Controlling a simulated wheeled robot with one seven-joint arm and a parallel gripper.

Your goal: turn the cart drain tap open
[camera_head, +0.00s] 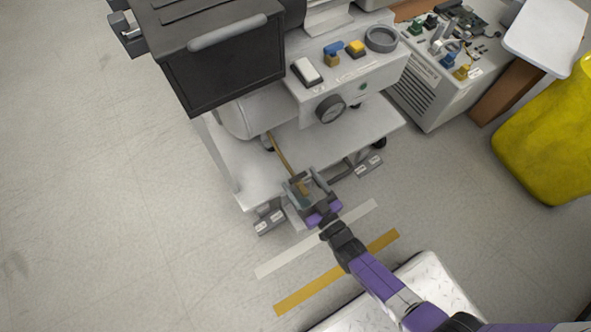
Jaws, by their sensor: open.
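The cart (238,172) has a white lower shelf, with a pale rounded tank and a control panel above it. A thin brass pipe (281,152) runs from under the tank down toward the shelf's front edge. My gripper (306,184), grey with purple parts, is open at the lower end of this pipe, its fingers pointing toward the cart. The drain tap is not clearly visible; the gripper hides most of the pipe's end. I cannot tell whether the fingers touch it or which way its handle is turned.
A black box (225,62) with a grey handle overhangs the cart at left. The panel carries a gauge (330,108) and coloured switches. A second unit (440,85) and yellow bin (550,135) stand right. The left floor is clear.

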